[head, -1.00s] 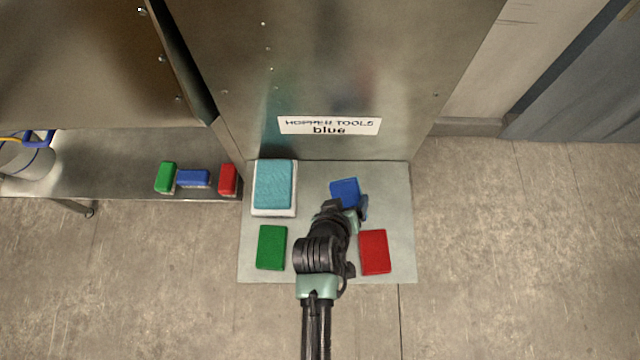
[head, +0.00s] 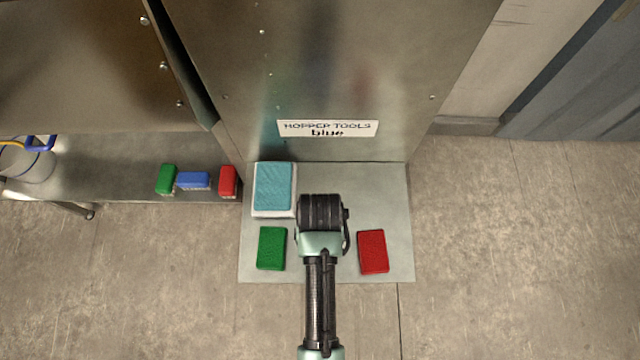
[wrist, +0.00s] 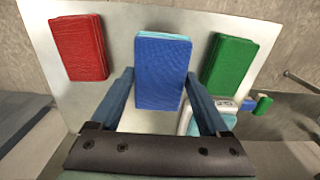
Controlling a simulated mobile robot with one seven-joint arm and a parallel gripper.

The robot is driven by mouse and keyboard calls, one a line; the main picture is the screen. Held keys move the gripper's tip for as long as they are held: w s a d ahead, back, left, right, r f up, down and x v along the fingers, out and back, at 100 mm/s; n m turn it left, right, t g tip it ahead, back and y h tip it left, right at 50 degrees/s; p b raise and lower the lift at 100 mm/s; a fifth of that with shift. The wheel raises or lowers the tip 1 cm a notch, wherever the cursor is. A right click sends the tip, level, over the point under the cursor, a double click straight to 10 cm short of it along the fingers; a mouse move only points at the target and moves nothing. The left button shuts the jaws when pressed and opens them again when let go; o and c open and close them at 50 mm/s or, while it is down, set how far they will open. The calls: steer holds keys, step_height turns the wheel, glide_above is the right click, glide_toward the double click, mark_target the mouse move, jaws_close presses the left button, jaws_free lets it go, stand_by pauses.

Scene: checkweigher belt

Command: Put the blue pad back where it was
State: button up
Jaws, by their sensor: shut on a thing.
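The blue pad (wrist: 160,75) is between the two fingers of my gripper (wrist: 159,82) in the wrist view; the gripper is shut on it. A light teal strip shows along the pad's far edge. In the head view my arm hides the pad and the fingers. They are over the pale grey-green mat (head: 345,268), below the label "HOPPER TOOLS blue" (head: 327,128). Whether the pad touches the mat I cannot tell. The green pad (head: 272,248) lies left of my arm and the red pad (head: 373,251) lies right.
A teal pad (head: 273,186) lies on a white tray (head: 274,213) at the mat's back left. Left of the mat, a metal shelf (head: 110,160) holds small green (head: 167,178), blue (head: 193,181) and red (head: 228,180) blocks. A steel cabinet (head: 340,60) rises behind the mat.

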steer(key=shift+f, duration=2.4)
steer(key=o, duration=1)
steer(key=shift+o, duration=0.2)
step_height(320, 180, up, 12)
steer(key=shift+r, duration=0.1)
